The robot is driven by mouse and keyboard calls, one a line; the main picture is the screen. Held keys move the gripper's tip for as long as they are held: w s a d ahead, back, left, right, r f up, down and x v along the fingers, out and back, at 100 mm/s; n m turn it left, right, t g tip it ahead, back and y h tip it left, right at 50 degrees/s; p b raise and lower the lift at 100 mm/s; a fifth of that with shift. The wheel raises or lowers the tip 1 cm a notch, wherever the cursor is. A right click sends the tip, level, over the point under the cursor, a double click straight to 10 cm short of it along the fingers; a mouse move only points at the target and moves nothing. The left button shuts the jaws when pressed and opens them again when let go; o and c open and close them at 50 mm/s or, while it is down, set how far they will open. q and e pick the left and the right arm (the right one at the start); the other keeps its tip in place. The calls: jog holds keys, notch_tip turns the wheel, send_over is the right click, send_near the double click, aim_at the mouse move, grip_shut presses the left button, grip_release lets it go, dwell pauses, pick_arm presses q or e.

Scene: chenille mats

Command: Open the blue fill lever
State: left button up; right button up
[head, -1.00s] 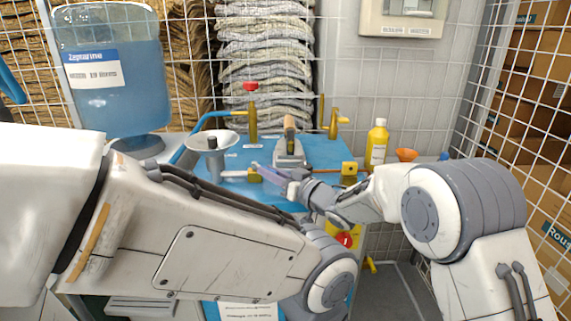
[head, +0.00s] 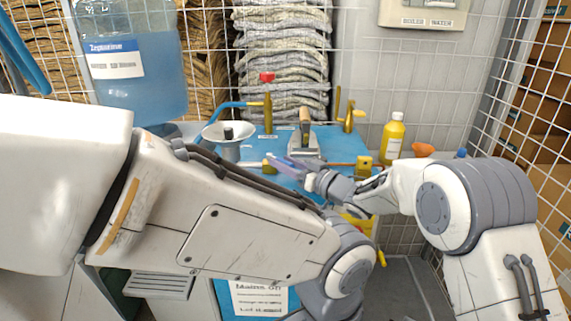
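No part is clearly marked as the blue fill lever. A thin blue bar (head: 228,108) runs left from a brass post with a red knob (head: 267,78) on the blue bench top (head: 345,140). A brass tap with an upright handle (head: 349,115) stands to the right of it. My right gripper (head: 300,172) is low over the front of the bench, beside a translucent purple piece (head: 290,166); whether it grips that piece is unclear. It is apart from the blue bar. My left arm crosses the foreground, and its gripper is out of sight.
A large blue water bottle (head: 130,80) stands at the left. A white funnel (head: 228,140), a grey metal device (head: 305,143), a yellow bottle (head: 393,138) and an orange funnel (head: 424,150) are on or near the bench. Wire mesh closes in the right side.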

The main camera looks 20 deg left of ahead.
jog(key=v, duration=1)
jog(key=shift+d, duration=0.2)
jog(key=shift+s, duration=0.1)
